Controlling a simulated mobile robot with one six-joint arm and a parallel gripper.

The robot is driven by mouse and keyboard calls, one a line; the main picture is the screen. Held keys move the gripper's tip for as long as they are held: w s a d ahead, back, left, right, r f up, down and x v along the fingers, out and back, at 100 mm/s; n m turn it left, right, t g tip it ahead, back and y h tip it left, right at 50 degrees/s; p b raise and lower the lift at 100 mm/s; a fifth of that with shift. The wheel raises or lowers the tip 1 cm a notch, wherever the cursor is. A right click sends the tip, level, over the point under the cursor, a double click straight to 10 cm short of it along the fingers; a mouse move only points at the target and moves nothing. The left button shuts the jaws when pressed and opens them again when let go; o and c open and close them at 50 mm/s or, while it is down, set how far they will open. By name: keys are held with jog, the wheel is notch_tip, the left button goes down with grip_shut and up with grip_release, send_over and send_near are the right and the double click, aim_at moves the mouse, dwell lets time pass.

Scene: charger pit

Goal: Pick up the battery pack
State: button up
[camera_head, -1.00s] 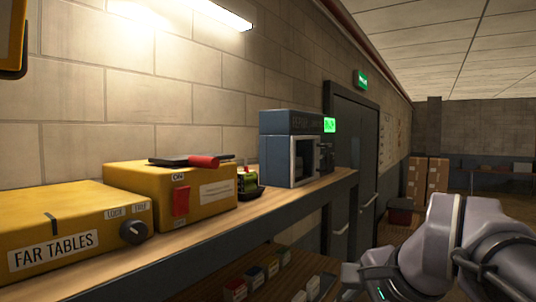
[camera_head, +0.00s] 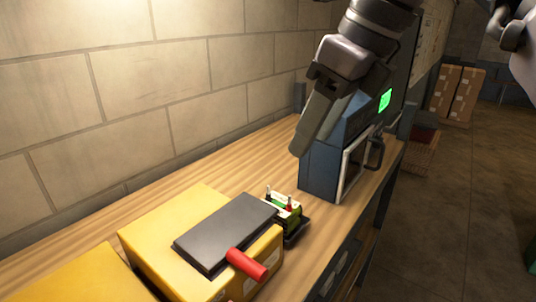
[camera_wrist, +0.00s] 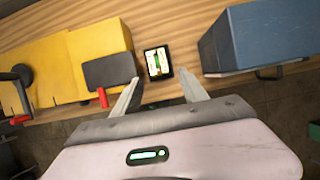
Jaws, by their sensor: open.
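The battery pack (camera_head: 284,207), a small green and white block with a red and a dark terminal on top, sits in a black tray (camera_head: 297,232) on the wooden shelf. In the wrist view the battery pack (camera_wrist: 154,63) lies just beyond and between my fingertips, apart from them. My gripper (camera_head: 304,148) is above and behind the pack in the head view, pointing down. My gripper (camera_wrist: 158,76) is open and empty in the wrist view, one finger to each side of the pack.
A blue-grey cabinet (camera_head: 322,175) stands to the right. Bare shelf (camera_head: 235,165) lies along the wall behind.

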jog(key=b, duration=0.2)
send_near(281, 204)
jog(key=x, duration=0.9)
jog(key=shift+s+f+b, duration=0.25)
jog(key=shift+f+b, duration=0.1)
jog(key=shift+b, duration=0.05)
jog(key=shift+w+a+f, duration=0.1)
jog(key=shift+w+a, duration=0.05)
jog(key=shift+w, duration=0.2)
jog(key=shift+s, duration=0.2)
jog(key=c, duration=0.9)
grip_shut()
jog(key=shift+w, duration=0.15)
